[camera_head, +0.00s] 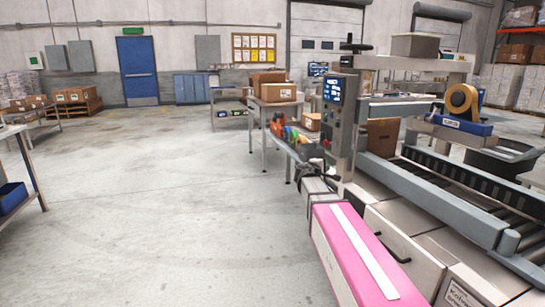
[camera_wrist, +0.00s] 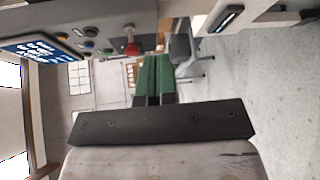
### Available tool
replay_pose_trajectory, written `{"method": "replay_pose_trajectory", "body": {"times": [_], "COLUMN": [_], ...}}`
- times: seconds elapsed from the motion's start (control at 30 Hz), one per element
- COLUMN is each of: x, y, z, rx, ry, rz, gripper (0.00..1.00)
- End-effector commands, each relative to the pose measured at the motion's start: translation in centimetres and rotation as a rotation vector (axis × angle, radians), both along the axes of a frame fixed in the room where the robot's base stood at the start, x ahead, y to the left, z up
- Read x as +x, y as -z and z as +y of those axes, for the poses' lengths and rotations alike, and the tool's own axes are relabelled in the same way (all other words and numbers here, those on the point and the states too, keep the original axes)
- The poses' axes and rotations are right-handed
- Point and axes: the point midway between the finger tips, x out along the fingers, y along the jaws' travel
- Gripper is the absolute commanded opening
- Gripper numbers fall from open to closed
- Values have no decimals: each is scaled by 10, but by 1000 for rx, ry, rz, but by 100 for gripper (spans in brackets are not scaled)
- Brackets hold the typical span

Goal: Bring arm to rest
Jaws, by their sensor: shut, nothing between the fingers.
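My gripper (camera_wrist: 156,62) shows in the wrist view with its two green fingers side by side and touching, holding nothing. A black mounting bar crosses the picture below them. In the head view my arm (camera_head: 345,245), pink with a white stripe, stretches forward from the lower right. Its far end is close to the grey control post (camera_head: 342,120) of the conveyor machine; the fingers are hard to make out there. In the wrist view the control panel (camera_wrist: 100,25), with a blue screen and a red knob (camera_wrist: 131,45), is beside the fingers.
A roller conveyor (camera_head: 490,190) with a tape roll (camera_head: 462,100) fills the right side. Tables with cartons (camera_head: 278,92) and coloured bottles stand beyond my arm. The concrete floor (camera_head: 180,200) in the middle is clear.

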Motion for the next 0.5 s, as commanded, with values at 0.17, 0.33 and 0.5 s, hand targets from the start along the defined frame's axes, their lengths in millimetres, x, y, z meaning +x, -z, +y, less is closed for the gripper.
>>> {"method": "replay_pose_trajectory", "body": {"times": [0.17, 0.33, 0.5], "x": [-60, -125, -196], "y": [82, 160, 224], "z": [-21, -25, -11], "rx": [314, 630, 934], "ry": [152, 331, 525], "rz": [80, 180, 297], "gripper": [0, 0, 0]}}
